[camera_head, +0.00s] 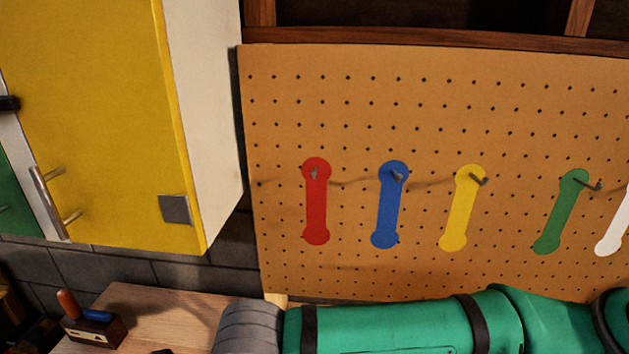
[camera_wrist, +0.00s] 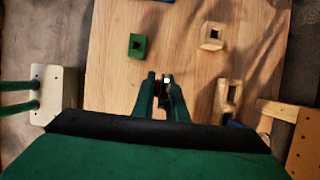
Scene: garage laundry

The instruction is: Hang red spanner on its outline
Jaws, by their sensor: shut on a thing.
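The red outline (camera_head: 316,204) is painted upright on the pegboard (camera_head: 350,115) in the head view, with a small metal hook at its top. No spanner hangs on it, and I cannot make out a red spanner for sure in either view. My gripper (camera_wrist: 166,84) shows in the wrist view above the wooden bench top (camera_wrist: 190,20). Its fingers are shut on a small dark thing with a pale spot, seen nearly end-on; its colour and shape are unclear. The gripper is out of the head view.
Blue (camera_head: 390,210), yellow (camera_head: 461,215), green (camera_head: 562,215) and white (camera_head: 614,235) outlines stand right of the red one. A yellow cabinet (camera_head: 95,110) juts out at left. A green block (camera_wrist: 137,45) and wooden blocks (camera_wrist: 212,36) sit on the bench.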

